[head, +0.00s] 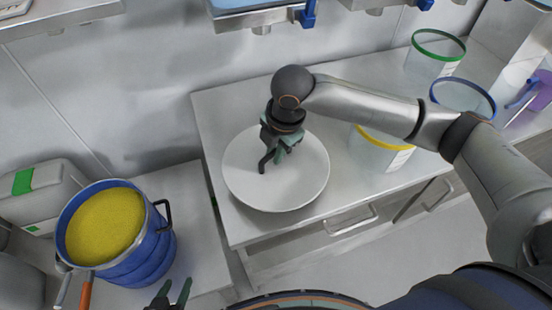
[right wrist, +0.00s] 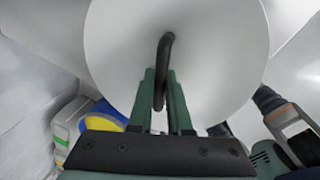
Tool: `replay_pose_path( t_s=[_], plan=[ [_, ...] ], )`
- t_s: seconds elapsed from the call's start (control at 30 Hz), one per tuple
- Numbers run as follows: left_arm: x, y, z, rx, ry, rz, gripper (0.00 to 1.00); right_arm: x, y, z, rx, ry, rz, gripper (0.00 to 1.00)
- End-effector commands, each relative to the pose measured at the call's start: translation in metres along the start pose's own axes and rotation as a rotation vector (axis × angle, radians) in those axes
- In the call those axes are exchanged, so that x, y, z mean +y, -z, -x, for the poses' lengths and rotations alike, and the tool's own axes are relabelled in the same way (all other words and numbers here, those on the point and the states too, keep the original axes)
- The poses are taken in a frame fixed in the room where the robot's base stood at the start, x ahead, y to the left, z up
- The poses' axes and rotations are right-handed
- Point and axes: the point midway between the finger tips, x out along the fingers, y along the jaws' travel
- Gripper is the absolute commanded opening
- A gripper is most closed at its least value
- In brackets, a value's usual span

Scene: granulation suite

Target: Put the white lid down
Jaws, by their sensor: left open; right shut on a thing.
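The white lid (head: 300,183) is a round disc with a dark loop handle (head: 264,161). In the head view it appears over the left part of the steel counter; I cannot tell whether it touches the top. My right gripper (head: 276,152) is shut on the lid's handle. In the right wrist view the lid (right wrist: 215,60) fills the upper middle, and its handle (right wrist: 164,55) runs down between the fingers (right wrist: 161,98). My left gripper (head: 172,294) is open and empty at the bottom edge of the head view, near the blue drum.
A blue drum (head: 140,257) of yellow powder stands at lower left on a lower surface. The steel counter (head: 215,110) also bears yellow-rimmed (head: 376,154), blue-rimmed (head: 462,95) and green-rimmed (head: 437,50) tubs to the right. Bare counter shows behind the lid.

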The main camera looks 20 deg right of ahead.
Motion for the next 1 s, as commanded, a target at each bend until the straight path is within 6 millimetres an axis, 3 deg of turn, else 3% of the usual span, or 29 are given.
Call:
replay_pose_path(
  t_s=[0.37,0.73,0.77,1.0],
  plan=[
    [0.000,-0.002,-0.002,0.000,0.000,0.000,0.50,-0.003,-0.008,-0.040,-0.001,0.000,-0.001,0.00],
    [0.000,-0.001,-0.001,0.001,0.000,0.000,0.50,-0.003,-0.007,-0.043,-0.001,-0.001,0.000,0.00],
    [0.000,-0.001,-0.001,0.001,0.000,0.000,0.50,-0.004,-0.007,-0.044,-0.001,0.000,0.000,0.19],
    [0.000,-0.001,-0.001,0.001,0.000,0.000,0.50,-0.004,-0.007,-0.044,-0.002,0.000,0.000,0.46]
  ],
)
